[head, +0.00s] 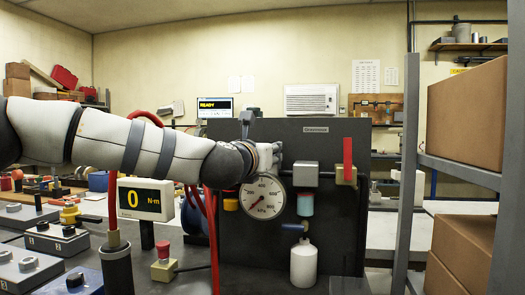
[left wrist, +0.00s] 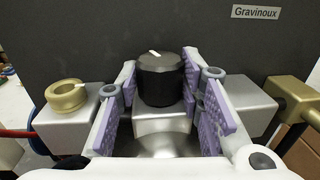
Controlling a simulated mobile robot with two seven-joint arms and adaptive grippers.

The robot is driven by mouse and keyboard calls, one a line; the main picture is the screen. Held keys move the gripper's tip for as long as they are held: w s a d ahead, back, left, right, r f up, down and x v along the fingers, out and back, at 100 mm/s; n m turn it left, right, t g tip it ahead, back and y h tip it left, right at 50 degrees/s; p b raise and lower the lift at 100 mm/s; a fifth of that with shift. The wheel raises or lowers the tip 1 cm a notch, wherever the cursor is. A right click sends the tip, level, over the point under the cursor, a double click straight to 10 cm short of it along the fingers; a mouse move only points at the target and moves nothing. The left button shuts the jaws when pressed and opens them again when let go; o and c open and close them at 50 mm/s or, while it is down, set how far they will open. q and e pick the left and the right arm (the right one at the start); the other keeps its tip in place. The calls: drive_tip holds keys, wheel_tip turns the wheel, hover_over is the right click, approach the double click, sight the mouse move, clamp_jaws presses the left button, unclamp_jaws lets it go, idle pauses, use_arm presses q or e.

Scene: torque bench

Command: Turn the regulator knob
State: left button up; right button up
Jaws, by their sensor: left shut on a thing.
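The regulator knob (left wrist: 160,78) is a black, ribbed cylinder with a white pointer mark on top. In the left wrist view it stands on a metal regulator body (left wrist: 160,122) between the purple-padded fingers. My left gripper (head: 275,158) is shut on the knob, with one finger on each side. The pointer mark is tilted toward the upper left of that view. In the head view the gripper hides the knob. Below it, the round pressure gauge (head: 263,196) has a kPa dial, with its needle toward the lower left. My right gripper is in neither view.
A brass ring fitting (left wrist: 66,94) is left of the knob. A torque display (head: 145,199) reads 0 N·m. A shelf upright (head: 407,170) stands at right.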

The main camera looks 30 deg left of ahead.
use_arm(q)
drive_tip(key=n+y, duration=0.1)
drive_tip(key=n+g+y, duration=0.1)
drive_tip(key=y, duration=0.1)
drive_tip(key=n+y, duration=0.1)
drive_tip(key=y, duration=0.1)
drive_tip(key=shift+w+d+n+g, duration=0.15)
drive_tip(key=shift+d+n+g, duration=0.15)
drive_tip(key=shift+d+g, duration=0.1)
drive_tip(key=n+g+y, duration=0.1)
drive_tip(key=y, duration=0.1)
drive_tip(key=shift+w+n+y, duration=0.1)
drive_tip(key=shift+n+y, duration=0.3)
drive_tip(key=n+g+y, duration=0.1)
drive_tip(key=n+g+y+b, duration=0.1)
drive_tip(key=n+g+y, duration=0.1)
drive_tip(key=shift+w+d+f+g, duration=0.1)
drive_tip(key=shift+w+f+g, duration=0.05)
drive_tip(key=shift+g, duration=0.15)
drive_tip(key=shift+n+g+y+b, duration=0.6)
drive_tip(key=shift+n+g+y, duration=0.25)
drive_tip(key=shift+g, duration=0.25)
drive_tip(key=shift+r, duration=0.2)
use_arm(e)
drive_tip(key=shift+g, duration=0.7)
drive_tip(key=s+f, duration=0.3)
use_arm(q)
drive_tip(key=shift+r, duration=0.2)
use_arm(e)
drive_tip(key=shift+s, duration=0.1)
